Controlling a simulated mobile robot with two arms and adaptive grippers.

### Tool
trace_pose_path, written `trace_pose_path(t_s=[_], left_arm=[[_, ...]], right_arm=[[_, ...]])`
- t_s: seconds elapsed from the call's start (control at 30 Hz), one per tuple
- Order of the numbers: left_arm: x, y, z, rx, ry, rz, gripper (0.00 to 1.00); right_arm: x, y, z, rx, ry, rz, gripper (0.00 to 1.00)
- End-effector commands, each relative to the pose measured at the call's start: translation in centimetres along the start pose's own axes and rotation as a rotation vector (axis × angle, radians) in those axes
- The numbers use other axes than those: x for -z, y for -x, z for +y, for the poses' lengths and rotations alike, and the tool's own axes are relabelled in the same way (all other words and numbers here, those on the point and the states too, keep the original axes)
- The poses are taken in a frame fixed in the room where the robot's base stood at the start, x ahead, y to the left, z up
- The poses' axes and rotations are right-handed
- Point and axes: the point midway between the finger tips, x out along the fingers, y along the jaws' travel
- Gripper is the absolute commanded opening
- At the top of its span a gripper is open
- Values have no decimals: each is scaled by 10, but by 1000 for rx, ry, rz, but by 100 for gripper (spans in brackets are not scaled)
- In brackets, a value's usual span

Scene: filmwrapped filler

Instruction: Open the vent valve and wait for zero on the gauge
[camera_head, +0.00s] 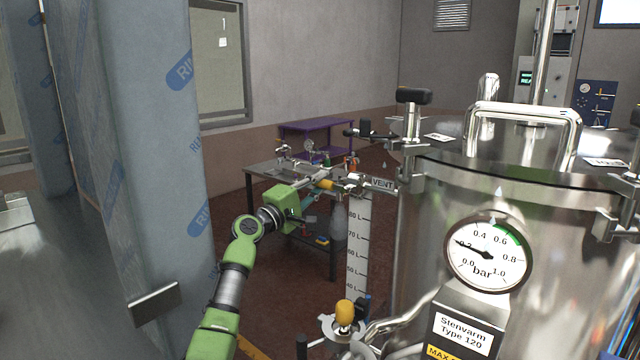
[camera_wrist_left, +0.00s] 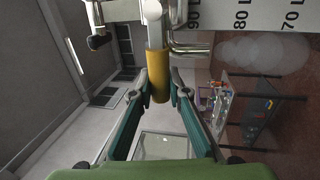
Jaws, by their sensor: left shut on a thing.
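The vent valve has a yellow handle (camera_head: 325,184), beside a VENT label (camera_head: 383,183) at the vessel's left edge. My left gripper (camera_head: 316,187) is at this handle. In the left wrist view its two teal fingers (camera_wrist_left: 160,82) are shut on the yellow handle (camera_wrist_left: 158,65), one on each side. A pale, see-through cloud (camera_wrist_left: 265,52) hangs by the valve's metal outlet pipe (camera_wrist_left: 190,48). The round gauge (camera_head: 488,254) on the steel vessel (camera_head: 425,230) has its black needle pointing left, near 0.2 bar. My right gripper is not in view.
A white litre scale (camera_head: 358,250) stands beside the vessel's left side. Another yellow-topped fitting (camera_head: 344,312) sits low in front. A steel table (camera_head: 262,170) and a purple bench (camera_head: 318,126) stand behind. A wrapped blue-grey column (camera_head: 150,150) is at left.

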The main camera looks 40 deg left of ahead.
Motion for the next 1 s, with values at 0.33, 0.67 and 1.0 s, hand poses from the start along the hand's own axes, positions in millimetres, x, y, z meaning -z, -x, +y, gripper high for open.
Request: trace_pose_path(t_s=[0.33,0.67,1.0], left_arm=[[0,0,-2,3,4,-2,33],[0,15,-2,3,0,-1,33],[0,79,-4,6,1,-1,33]], right_arm=[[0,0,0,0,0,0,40],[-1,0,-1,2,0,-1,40],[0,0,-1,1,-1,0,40]])
